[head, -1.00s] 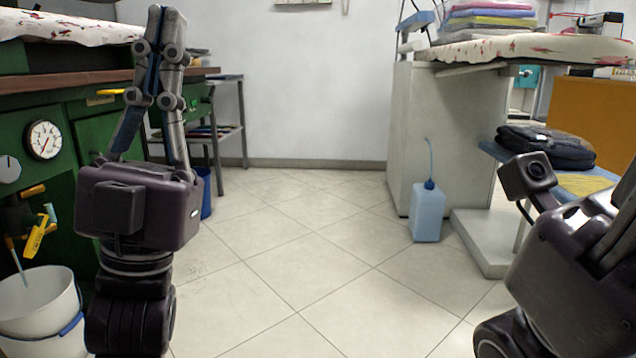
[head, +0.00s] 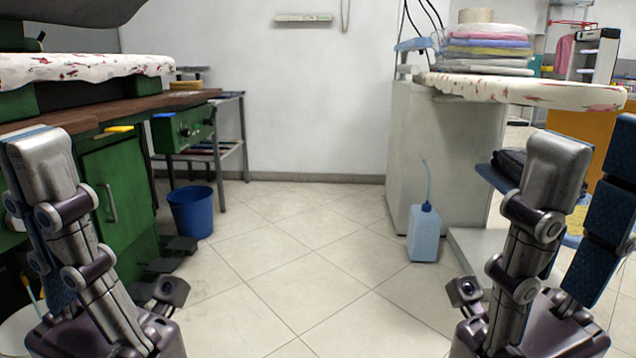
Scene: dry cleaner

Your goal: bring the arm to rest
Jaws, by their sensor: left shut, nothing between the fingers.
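My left gripper (head: 38,150) is at the lower left of the head view, pointing up, with its fingers together and nothing between them. It stands in front of the green pressing machine (head: 110,185). My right gripper (head: 588,165) is at the lower right, also pointing up. Its fingers stand apart, the grey back of one and the blue pad of the other showing, with no object between them. It partly hides a black bag and the blue seat behind it.
Tiled floor (head: 310,265) is clear between the arms. A blue bin (head: 191,211) stands at left, a light blue jug (head: 424,235) by the white cabinet (head: 450,140) at right. Folded cloths (head: 487,50) lie on the ironing board (head: 530,91). A white bucket (head: 18,330) is partly hidden.

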